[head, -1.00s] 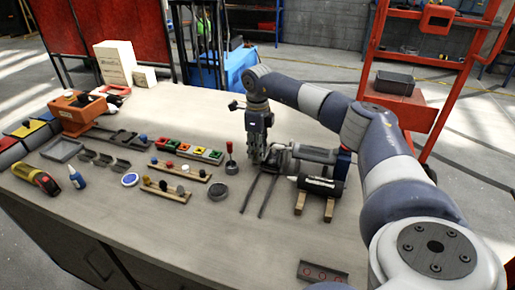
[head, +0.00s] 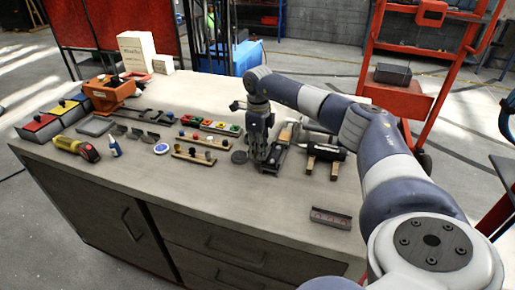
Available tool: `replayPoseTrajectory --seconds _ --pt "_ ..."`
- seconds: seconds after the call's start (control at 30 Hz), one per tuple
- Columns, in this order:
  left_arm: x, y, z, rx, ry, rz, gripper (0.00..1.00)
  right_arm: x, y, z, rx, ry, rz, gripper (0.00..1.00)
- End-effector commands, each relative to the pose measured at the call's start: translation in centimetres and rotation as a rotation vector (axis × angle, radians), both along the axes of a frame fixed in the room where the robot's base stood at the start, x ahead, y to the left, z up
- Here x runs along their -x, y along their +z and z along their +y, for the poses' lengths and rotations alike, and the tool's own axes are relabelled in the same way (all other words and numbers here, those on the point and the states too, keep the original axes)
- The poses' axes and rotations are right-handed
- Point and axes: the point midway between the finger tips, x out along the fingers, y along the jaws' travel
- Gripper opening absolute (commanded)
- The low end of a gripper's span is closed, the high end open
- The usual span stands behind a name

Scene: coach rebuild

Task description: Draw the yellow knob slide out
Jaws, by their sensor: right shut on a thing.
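My right gripper (head: 264,163) points down at the near end of a dark slide plate (head: 278,156) on the workbench. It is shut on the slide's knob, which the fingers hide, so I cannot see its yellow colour. The plate lies in front of a grey body (head: 312,125) with a tan part (head: 286,133) showing beside it. A dark cylinder on wooden blocks (head: 322,153) stands just to the right. My left gripper is not in view.
Racks of coloured knobs (head: 193,154) and a black disc (head: 239,157) lie left of the gripper. Farther left are a yellow tool (head: 75,147) and a blue bottle (head: 115,147). A dark bracket (head: 330,217) lies near the front edge. The bench (head: 250,195) is clear in front of the gripper.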

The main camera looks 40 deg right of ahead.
Motion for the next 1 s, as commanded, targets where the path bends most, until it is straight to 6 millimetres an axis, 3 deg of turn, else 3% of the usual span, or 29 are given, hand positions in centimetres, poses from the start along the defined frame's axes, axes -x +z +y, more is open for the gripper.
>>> replayPoseTrajectory --seconds 0.2,0.23,0.3,0.73,1.0 --pt "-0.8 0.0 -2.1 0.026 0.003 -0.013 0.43 0.1 -0.2 0.5 -0.01 0.007 0.006 0.0" --pt "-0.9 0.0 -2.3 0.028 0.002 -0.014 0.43 0.1 -0.2 0.5 -0.01 0.007 0.006 0.26" --pt "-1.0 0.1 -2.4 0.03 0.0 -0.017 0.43 0.1 -0.2 0.5 -0.01 0.007 0.006 0.41" --pt "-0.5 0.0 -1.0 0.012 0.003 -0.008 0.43 0.0 0.5 0.3 -0.006 0.003 0.001 0.43" --pt "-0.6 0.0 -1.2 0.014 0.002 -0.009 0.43 -0.1 5.6 0.4 -0.006 0.004 -0.003 0.43"
